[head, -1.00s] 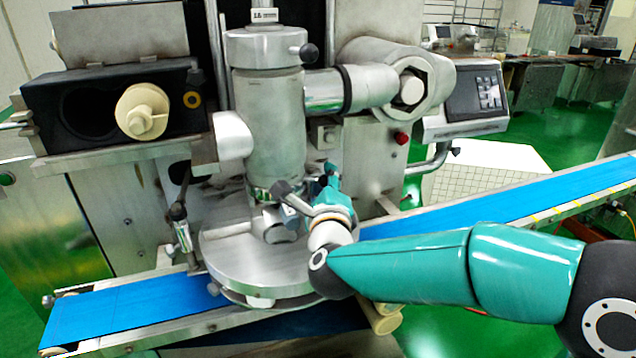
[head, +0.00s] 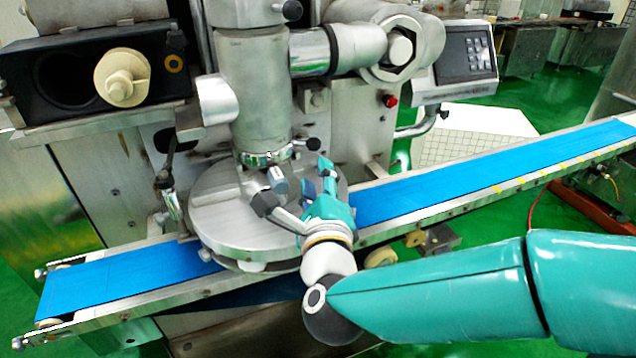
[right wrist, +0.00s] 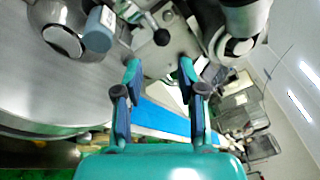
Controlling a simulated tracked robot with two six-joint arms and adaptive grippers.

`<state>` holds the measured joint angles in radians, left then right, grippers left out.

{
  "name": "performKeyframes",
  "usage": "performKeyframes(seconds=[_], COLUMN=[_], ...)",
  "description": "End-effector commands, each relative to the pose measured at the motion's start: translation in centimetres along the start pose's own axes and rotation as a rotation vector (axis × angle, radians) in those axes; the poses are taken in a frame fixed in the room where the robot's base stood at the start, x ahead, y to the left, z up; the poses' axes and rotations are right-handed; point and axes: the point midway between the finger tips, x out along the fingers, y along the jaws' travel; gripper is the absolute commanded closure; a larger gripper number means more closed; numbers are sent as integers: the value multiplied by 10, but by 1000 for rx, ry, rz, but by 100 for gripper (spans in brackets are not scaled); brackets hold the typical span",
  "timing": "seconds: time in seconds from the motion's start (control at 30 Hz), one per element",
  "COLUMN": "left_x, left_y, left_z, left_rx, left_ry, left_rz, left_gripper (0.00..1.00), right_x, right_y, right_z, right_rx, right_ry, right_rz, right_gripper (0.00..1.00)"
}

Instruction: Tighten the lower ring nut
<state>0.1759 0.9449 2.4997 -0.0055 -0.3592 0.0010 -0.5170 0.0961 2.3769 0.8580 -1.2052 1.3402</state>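The lower ring nut (head: 264,157) is a bright, toothed metal ring at the foot of the machine's vertical cylinder. A short handle with a black knob (head: 313,144) sticks out to its right; a black knob also shows in the right wrist view (right wrist: 161,37). My right gripper (head: 325,172) is just below and right of that knob, above the right side of the round metal plate. In the right wrist view my right gripper (right wrist: 160,70) has its fingers spread, with nothing between them. The knob lies beyond the fingertips, apart from them. My left gripper is in neither view.
The round metal plate (head: 215,215) is under the cylinder. A grey-blue capped part (head: 278,180) stands left of my gripper. A blue conveyor belt (head: 480,178) runs behind and right of it. A control panel (head: 466,62) is at upper right.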

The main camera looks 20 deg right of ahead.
Motion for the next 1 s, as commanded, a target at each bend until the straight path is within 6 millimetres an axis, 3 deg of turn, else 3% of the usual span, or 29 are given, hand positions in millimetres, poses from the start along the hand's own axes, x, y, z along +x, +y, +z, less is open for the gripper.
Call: performKeyframes(seconds=[0.37,0.57,0.63,0.83,1.0], left_x=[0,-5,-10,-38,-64], left_y=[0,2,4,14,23], left_z=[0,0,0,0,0], left_rx=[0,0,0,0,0], left_ry=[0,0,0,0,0], left_rz=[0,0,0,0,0], left_gripper=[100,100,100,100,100], right_x=[-9,-1,9,53,88], right_y=[0,-8,-18,-62,-89], right_z=[0,4,9,29,33], right_rx=[0,1,0,-25,-94], right_ry=[0,-20,-50,-222,-411], right_rz=[0,-16,-37,-113,-117], right_gripper=[60,92,100,100,100])
